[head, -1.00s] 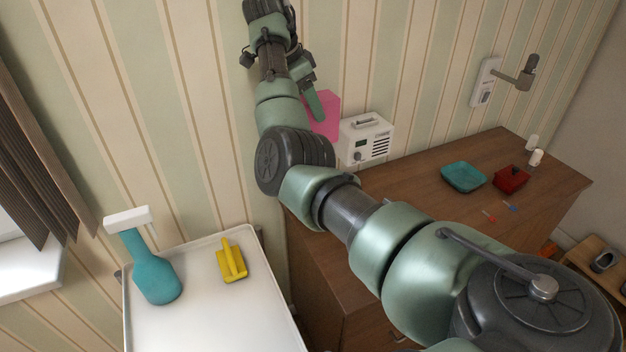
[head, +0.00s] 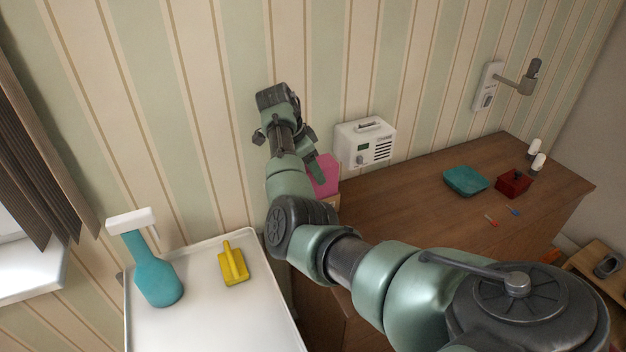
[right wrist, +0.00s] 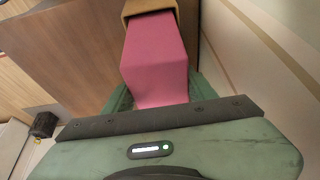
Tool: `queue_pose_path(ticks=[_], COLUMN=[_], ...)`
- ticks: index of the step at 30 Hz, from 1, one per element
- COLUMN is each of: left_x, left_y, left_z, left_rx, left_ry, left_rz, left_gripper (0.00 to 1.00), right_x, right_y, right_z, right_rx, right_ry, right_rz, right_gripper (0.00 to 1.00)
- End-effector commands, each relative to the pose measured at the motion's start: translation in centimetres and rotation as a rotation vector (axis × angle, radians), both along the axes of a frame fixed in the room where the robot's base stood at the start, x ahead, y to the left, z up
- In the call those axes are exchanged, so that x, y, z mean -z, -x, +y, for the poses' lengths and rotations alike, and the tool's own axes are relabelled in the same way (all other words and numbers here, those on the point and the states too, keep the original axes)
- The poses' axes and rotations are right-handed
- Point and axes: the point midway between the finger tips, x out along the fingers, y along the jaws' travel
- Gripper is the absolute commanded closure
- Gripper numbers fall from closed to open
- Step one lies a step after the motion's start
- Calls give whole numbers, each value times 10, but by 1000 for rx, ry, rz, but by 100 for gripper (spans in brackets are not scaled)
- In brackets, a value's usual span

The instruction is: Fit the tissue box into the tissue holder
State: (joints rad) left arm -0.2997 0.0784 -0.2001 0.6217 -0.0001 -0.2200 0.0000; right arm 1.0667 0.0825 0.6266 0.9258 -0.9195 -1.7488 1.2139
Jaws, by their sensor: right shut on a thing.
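The pink tissue box (head: 324,176) is held in my right gripper (head: 315,167), partly hidden behind it in the head view. In the right wrist view the tissue box (right wrist: 153,55) lies between the green fingers, and the gripper is shut on it. The tan tissue holder (right wrist: 148,7) is at the box's far end in that view, its rim right at the box. A sliver of the holder (head: 332,200) shows just below the box in the head view, mostly hidden by my arm. How deep the box sits in it I cannot tell. My left gripper is not in view.
A white radio-like box (head: 362,143) stands against the wall beside the held box. The brown cabinet top (head: 415,195) is clear in the middle; a teal dish (head: 465,181) and red box (head: 514,184) lie farther right. A white tray (head: 215,315) holds a spray bottle and yellow brush.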

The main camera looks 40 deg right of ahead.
Motion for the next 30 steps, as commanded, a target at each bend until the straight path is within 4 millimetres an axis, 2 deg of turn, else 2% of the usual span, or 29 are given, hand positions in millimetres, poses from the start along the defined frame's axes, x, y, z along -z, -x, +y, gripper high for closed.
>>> queue_pose_path(ticks=[10,21,22,24,30], left_x=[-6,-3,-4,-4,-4], left_y=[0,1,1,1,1], left_z=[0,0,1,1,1], left_rx=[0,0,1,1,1], left_ry=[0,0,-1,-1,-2], left_rz=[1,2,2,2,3], left_gripper=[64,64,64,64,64], right_x=[41,47,47,46,46], right_y=[1,0,0,0,0], right_z=[0,0,0,0,0], right_rx=[0,0,0,0,0], right_ry=[-1,0,0,0,0], right_rz=[3,1,1,1,1], right_gripper=[88,88,38,22,22])
